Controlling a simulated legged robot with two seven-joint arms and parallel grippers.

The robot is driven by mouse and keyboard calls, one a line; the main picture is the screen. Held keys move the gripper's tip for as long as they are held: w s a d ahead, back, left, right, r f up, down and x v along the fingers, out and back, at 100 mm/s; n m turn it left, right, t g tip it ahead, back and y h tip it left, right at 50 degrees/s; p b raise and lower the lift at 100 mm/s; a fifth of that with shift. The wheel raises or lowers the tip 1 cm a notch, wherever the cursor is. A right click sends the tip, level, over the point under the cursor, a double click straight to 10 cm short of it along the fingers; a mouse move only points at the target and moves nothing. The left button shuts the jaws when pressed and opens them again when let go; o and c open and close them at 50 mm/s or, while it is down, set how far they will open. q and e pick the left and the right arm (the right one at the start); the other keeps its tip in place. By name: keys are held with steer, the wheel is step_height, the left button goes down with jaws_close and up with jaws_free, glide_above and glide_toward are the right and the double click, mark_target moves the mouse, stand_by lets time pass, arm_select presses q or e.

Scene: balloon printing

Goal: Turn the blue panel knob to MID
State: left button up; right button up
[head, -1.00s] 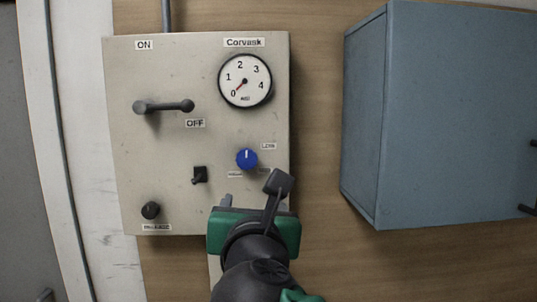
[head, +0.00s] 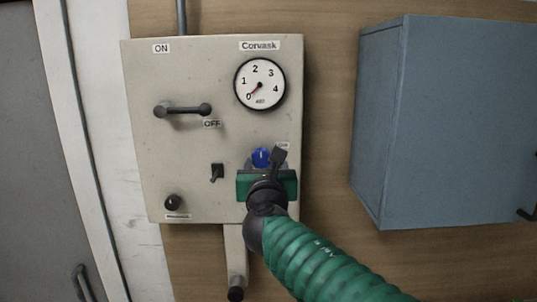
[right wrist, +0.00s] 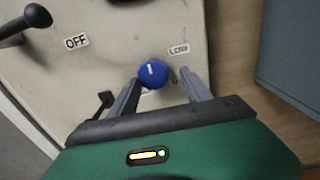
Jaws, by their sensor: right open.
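The blue knob (head: 261,157) is on the lower right of the beige panel (head: 200,135), with a white pointer line on its face. In the right wrist view the blue knob (right wrist: 152,73) sits between the tips of my open right gripper (right wrist: 160,82), nearer the left finger. A label beside it reads LOW (right wrist: 179,50); the other labels are mostly hidden by the fingers. In the head view my right gripper (head: 265,172) is just below the knob and hides its lower surroundings. My left gripper is not in view.
A lever (head: 183,110) with ON and OFF labels, a round gauge (head: 261,84) reading about 0, a small black switch (head: 217,171) and a black knob (head: 172,202) are on the panel. A blue cabinet (head: 440,120) is mounted to the right.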

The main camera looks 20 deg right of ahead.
mark_target(256, 162)
steer(key=shift+w+a+r, duration=0.25)
steer(key=shift+a+r, duration=0.2)
steer(key=shift+a, duration=0.05)
steer(key=shift+w+a+f, duration=0.25)
steer(key=shift+w, duration=0.25)
steer(key=shift+w+a+f, duration=0.2)
steer(key=shift+w+a, duration=0.05)
steer(key=shift+w, duration=0.25)
steer(key=shift+w+d, duration=0.15)
steer(key=shift+w, duration=0.05)
steer(key=shift+c, duration=0.2)
steer(key=shift+s+d, duration=0.45)
steer(key=shift+d, duration=0.35)
steer(key=c, duration=0.7)
steer(key=shift+c, duration=1.4)
steer(key=shift+a+r, duration=0.1)
steer(key=shift+c, duration=1.1)
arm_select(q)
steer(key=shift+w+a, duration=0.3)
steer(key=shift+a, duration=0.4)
arm_select(e)
steer(key=shift+a, duration=0.3)
steer(key=shift+c, duration=0.8)
